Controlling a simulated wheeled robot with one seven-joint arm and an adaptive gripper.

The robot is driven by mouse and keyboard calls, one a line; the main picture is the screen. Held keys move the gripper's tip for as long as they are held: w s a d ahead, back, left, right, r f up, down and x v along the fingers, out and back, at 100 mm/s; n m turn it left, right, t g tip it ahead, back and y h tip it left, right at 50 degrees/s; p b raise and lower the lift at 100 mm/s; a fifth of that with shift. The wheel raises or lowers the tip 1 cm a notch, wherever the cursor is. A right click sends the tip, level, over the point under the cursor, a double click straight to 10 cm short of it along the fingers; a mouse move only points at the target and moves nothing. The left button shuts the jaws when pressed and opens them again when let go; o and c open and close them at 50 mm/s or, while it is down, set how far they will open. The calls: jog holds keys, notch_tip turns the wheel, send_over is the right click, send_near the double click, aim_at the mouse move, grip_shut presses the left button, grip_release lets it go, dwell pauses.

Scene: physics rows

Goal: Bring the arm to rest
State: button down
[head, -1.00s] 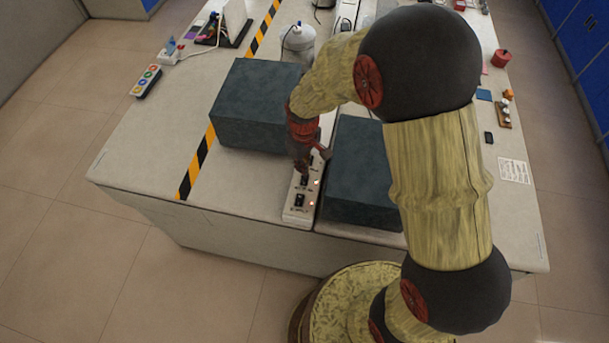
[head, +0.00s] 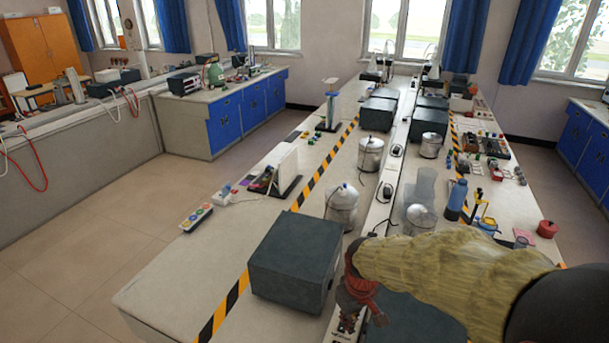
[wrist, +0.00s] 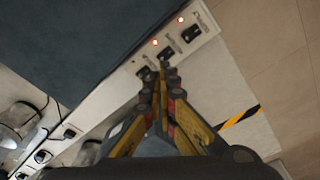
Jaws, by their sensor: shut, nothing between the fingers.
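My gripper (head: 351,322) is low in the head view, at the near end of the bench, right of a dark grey box. In the wrist view my gripper (wrist: 163,72) has its fingers together, with nothing between them. Its tips are over or beside a white power strip (wrist: 210,24) with black switches and two lit red lights. I cannot tell whether the tips touch the strip. My arm (head: 450,265) reaches in from the lower right of the head view and hides part of the bench.
The dark grey box (head: 293,262) stands left of my gripper. A second dark box (head: 415,318) is partly hidden under my arm. Metal canisters (head: 341,207) and a blue bottle (head: 456,200) stand farther back. The floor (head: 90,240) left of the bench is clear.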

jog(key=s+d+r+m+t+b, duration=0.1)
jog(key=s+d+r+m+t, duration=0.1)
jog(key=s+r, duration=0.6)
jog(key=s+d+r+m+t+b, duration=0.2)
jog(key=s+d+r, duration=0.3)
jog(key=s, duration=0.5)
notch_tip(320, 180, up, 3)
jog(key=shift+d+f+m, duration=0.15)
jog(key=shift+m, duration=0.75)
